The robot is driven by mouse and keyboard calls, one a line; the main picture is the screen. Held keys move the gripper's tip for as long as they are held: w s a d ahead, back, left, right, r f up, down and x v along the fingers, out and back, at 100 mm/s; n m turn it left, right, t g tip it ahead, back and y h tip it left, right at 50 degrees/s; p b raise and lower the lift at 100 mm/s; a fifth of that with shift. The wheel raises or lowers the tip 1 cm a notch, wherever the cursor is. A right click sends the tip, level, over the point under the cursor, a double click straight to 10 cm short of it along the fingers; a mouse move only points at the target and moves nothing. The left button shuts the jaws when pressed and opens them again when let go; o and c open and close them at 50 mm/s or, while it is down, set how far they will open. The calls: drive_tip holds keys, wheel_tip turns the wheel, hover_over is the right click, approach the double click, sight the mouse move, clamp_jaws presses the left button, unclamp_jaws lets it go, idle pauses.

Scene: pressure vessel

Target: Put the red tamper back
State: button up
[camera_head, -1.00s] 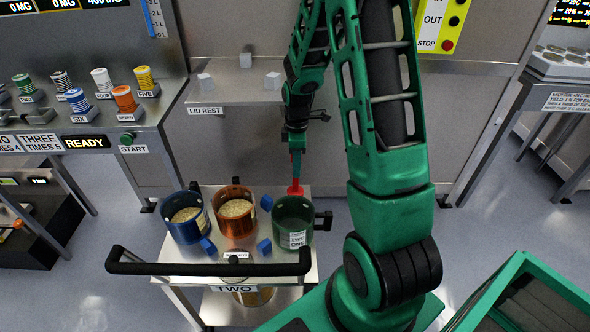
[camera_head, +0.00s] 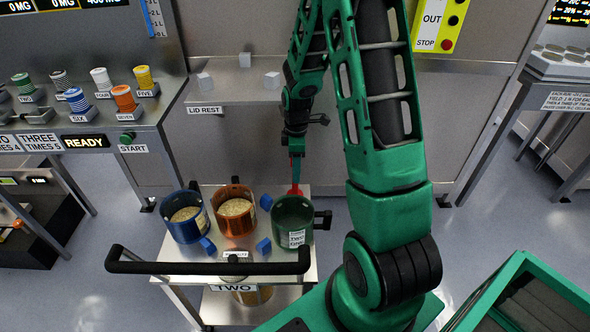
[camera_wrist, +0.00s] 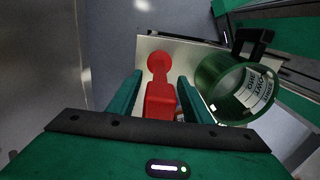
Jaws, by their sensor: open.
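The red tamper (camera_head: 295,190) is at the back edge of the cart's top, just behind the green pot (camera_head: 292,222). In the wrist view the tamper (camera_wrist: 160,102) shows a round end and a thicker block-like part. My gripper (camera_head: 296,170) is over it, pointing down. In the wrist view the fingers of my gripper (camera_wrist: 160,88) stand on either side of the tamper, apart, with a gap visible. The green pot (camera_wrist: 232,90) is close beside the right finger. My gripper hides part of the tamper in the head view.
The cart (camera_head: 180,268) also carries a blue pot (camera_head: 185,218) and a copper pot (camera_head: 235,218), both with grainy contents, and small blue blocks (camera_head: 264,246). Its black handle (camera_head: 210,268) runs along the front. The lid rest shelf (camera_head: 235,92) is behind.

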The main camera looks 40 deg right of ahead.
wheel_tip(320, 180, up, 12)
drive_tip(key=shift+f, duration=0.25)
drive_tip(key=s+r+m, duration=0.3)
drive_tip(key=s+m, duration=0.3)
drive_tip(key=s, duration=0.3)
drive_tip(key=s+a+r+m, duration=0.1)
drive_tip(key=s+r+m, duration=0.2)
drive_tip(key=s, duration=0.7)
drive_tip(key=s+a+r+m, duration=0.1)
drive_tip(key=s+r+m, duration=0.2)
drive_tip(key=s+m, duration=0.5)
drive_tip(key=shift+s+a+r+m, duration=0.25)
drive_tip(key=shift+s+r+m, duration=0.1)
drive_tip(key=shift+s, duration=0.45)
drive_tip(key=shift+w+f, duration=0.25)
drive_tip(key=shift+w, duration=0.45)
